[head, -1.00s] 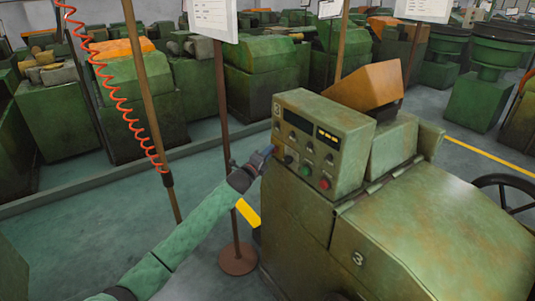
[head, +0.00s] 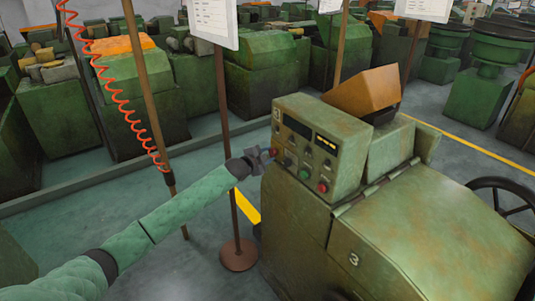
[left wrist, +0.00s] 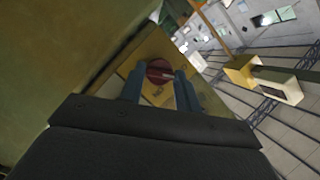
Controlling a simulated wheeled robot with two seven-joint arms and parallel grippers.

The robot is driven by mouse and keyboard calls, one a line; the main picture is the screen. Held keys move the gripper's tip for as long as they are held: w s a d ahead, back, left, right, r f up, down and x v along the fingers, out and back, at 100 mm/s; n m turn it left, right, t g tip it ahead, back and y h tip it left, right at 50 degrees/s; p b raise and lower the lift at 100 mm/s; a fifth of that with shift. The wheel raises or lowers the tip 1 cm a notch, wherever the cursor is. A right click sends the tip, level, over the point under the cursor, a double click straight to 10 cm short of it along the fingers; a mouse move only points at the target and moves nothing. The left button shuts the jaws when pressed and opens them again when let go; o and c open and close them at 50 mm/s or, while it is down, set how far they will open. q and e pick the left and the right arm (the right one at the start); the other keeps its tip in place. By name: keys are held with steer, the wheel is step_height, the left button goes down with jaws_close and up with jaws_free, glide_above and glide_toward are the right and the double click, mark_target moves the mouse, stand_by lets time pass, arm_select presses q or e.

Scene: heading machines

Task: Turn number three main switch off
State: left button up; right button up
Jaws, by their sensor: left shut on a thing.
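The machine marked 3 (head: 353,259) stands at right in the head view, with its control panel (head: 318,145) facing left. My left gripper (head: 266,157) is at the panel's left edge. In the left wrist view, a round red switch knob (left wrist: 160,70) sits on a yellow plate (left wrist: 130,68). The left gripper's two blue fingers (left wrist: 159,88) reach to either side of the knob and are shut on it. A pale bar on the knob points to the right in that view. The head view does not show the yellow plate. My right gripper is in neither view.
Green (head: 304,174) and red (head: 323,187) buttons sit low on the panel. A brown sign post (head: 226,110) on a round base (head: 238,255) stands close behind my left forearm. A coiled red hose (head: 110,90) hangs at left.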

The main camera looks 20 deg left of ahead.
arm_select(q)
steer(key=shift+a+n+g, duration=0.1)
steer(key=shift+n+g, duration=0.4)
steer(key=shift+n, duration=0.3)
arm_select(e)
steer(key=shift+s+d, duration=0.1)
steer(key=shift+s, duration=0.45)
arm_select(q)
steer(key=shift+h, duration=0.3)
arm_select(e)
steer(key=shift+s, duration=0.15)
arm_select(q)
steer(key=o, duration=1)
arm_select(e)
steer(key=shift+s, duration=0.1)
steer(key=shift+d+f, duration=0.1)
